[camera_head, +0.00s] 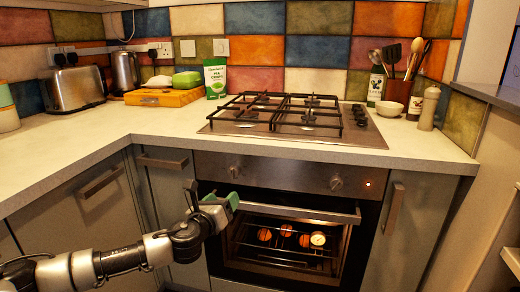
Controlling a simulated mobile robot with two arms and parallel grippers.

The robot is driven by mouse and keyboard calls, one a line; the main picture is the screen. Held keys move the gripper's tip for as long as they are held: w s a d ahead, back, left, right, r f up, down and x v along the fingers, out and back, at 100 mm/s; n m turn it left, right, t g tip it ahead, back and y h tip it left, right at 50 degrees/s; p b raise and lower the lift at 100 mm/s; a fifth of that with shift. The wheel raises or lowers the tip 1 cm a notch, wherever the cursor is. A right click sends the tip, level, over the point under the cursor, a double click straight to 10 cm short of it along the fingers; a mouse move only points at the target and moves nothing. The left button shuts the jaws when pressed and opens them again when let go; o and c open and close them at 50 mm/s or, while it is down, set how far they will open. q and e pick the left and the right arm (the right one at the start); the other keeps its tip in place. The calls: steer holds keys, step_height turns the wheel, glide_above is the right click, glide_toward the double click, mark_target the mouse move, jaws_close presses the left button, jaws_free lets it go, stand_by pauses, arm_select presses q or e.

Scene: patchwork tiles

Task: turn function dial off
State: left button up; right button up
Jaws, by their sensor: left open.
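The oven's steel control panel (285,178) runs below the worktop. It has a left dial (233,171) and a right dial (336,183); their markings are too small to read, so I cannot tell which is the function dial. A small orange light (368,184) glows right of the right dial. My left gripper (211,193) is open and empty, in front of the oven's upper left corner. It is below and left of the left dial and apart from it. My right gripper is not in view.
The oven handle (290,213) sticks out just right of my gripper. The lit oven (285,262) holds a rack with several round items. The gas hob (290,118) sits above. Cupboard handles (393,208) flank the oven. A toaster (72,88) stands on the left worktop.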

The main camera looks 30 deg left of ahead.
mark_target(231, 175)
arm_select(q)
steer(key=shift+y, duration=0.7)
steer(key=w+a, duration=0.1)
steer(key=w, duration=0.2)
steer(key=w+a, duration=0.1)
steer(key=w, duration=0.2)
steer(key=w+a+r+b, duration=0.1)
steer(key=w+a, duration=0.1)
steer(key=w, duration=0.1)
steer(key=shift+w, duration=0.4)
steer(key=shift+w+a, duration=0.15)
steer(key=shift+w, duration=0.55)
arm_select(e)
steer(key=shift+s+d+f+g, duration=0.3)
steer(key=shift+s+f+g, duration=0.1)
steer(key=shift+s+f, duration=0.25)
arm_select(q)
steer(key=c, duration=0.9)
